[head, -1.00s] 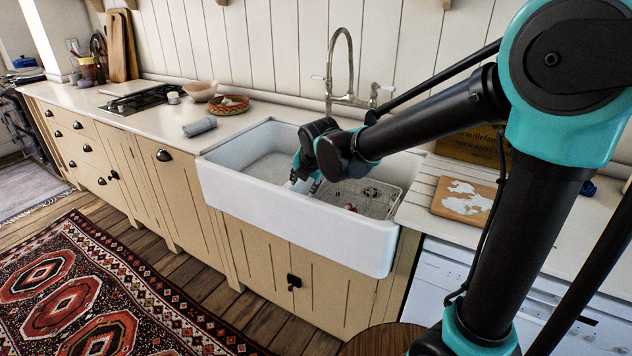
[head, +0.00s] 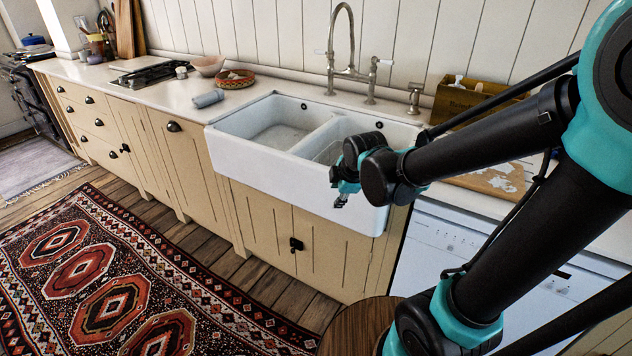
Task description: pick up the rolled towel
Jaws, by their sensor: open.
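The rolled towel (head: 208,98) is a small grey roll. It lies on the white countertop, just left of the sink, near the counter's front edge. My gripper (head: 341,201) is in front of the white sink's front wall, well to the right of the towel and lower in the picture. It is open, small in view and partly hidden by my own wrist. I see nothing between its fingers. The towel is fully in view and apart from the gripper.
The white double sink (head: 268,158) lies between the gripper and the towel. A tall tap (head: 351,45) rises behind it. A woven basket (head: 233,79), a pink bowl (head: 208,66) and a hob (head: 152,77) stand beyond the towel. A round wooden top (head: 352,328) is at the bottom.

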